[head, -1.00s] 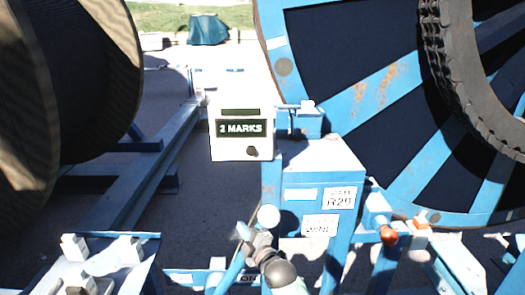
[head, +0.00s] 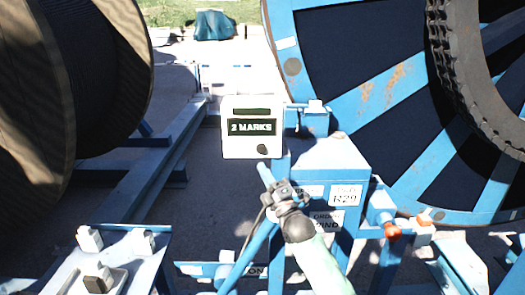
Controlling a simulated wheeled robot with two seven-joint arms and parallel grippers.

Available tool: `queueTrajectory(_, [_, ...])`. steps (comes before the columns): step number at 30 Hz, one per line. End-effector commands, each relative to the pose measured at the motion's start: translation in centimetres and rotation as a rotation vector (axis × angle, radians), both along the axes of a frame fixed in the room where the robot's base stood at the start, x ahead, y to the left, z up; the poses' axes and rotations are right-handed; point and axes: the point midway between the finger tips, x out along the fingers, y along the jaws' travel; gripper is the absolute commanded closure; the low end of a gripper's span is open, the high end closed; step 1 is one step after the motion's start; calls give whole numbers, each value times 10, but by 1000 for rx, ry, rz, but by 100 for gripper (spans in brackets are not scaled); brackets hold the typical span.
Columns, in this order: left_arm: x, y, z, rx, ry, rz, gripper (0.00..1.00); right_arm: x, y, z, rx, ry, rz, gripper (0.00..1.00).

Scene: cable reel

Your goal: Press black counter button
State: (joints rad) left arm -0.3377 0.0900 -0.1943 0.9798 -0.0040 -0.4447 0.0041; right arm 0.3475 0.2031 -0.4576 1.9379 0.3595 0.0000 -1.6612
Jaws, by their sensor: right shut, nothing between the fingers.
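The white counter box (head: 236,143) stands upright in the middle of the head view. A dark panel on it reads "2 MARKS". The black counter button (head: 262,149) is at the lower right of its front face. My right gripper (head: 263,169) comes up from below, with its tip just under the button in the picture. It is shut with nothing in it. I cannot tell whether the tip touches the box or is still in front of it. My left gripper is not in view.
A large blue reel with a toothed ring (head: 400,110) stands on the right. A dark cable drum (head: 95,80) stands on the left.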

Motion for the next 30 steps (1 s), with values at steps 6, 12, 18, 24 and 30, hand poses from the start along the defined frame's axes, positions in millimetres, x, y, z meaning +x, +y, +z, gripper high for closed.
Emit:
queueTrajectory(6, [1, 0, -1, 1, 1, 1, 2, 5, 0, -1, -1, 1, 0, 100])
queueTrajectory(12, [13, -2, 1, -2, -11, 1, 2, 24, 0, -1, -1, 0, -1, 100])
queueTrajectory(18, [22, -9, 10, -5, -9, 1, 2, 48, 0, -2, -1, 0, -1, 100])
queueTrajectory(24, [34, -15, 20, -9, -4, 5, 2, 70, 0, -2, -2, 0, -1, 100])
queueTrajectory(30, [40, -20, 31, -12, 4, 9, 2, 84, 0, -1, -1, 0, -1, 100])
